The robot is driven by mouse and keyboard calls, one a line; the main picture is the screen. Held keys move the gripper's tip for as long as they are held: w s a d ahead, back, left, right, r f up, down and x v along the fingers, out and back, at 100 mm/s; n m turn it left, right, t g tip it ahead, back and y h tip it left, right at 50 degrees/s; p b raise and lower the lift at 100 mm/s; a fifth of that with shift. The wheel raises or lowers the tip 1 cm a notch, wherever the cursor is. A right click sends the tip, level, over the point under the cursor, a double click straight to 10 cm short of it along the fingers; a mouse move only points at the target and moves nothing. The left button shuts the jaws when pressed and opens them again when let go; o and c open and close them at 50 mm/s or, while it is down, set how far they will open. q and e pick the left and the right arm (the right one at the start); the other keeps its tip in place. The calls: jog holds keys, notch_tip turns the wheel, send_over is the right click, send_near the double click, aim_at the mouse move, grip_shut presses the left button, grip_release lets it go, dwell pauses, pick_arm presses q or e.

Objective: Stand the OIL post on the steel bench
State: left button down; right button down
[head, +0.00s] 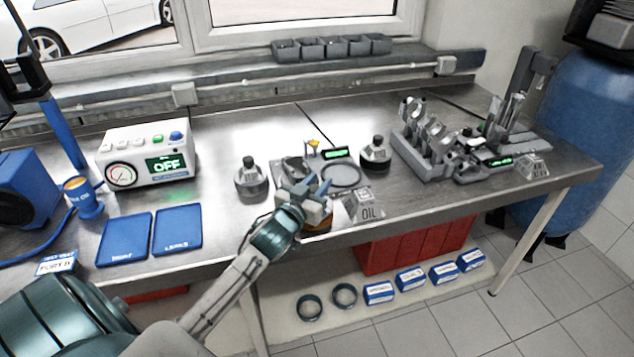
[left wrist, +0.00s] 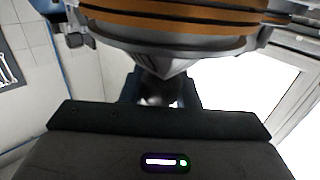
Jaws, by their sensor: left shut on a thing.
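My right gripper is not in view.
Dark-capped bottles (head: 251,180) (head: 375,155) and a round tray (head: 342,175) stand close by. A rack of grey parts (head: 425,140) is to the right, a gauge box (head: 150,155) to the left. The bench's middle back (head: 230,130) is clear.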

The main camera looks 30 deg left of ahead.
pick_arm(q)
jog(key=shift+f, duration=0.2)
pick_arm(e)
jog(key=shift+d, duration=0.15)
pick_arm(q)
jog(key=c, duration=1.1)
grip_release()
jog(key=shift+r, duration=0.1)
jog(key=shift+s+f, duration=0.2)
jog(key=shift+s, duration=0.1)
jog(key=s+d+b, duration=0.1)
jog(key=s+b, duration=0.2)
jog(key=s, duration=0.8)
jog(key=shift+s+r+b, duration=0.2)
jog(key=shift+b, duration=0.1)
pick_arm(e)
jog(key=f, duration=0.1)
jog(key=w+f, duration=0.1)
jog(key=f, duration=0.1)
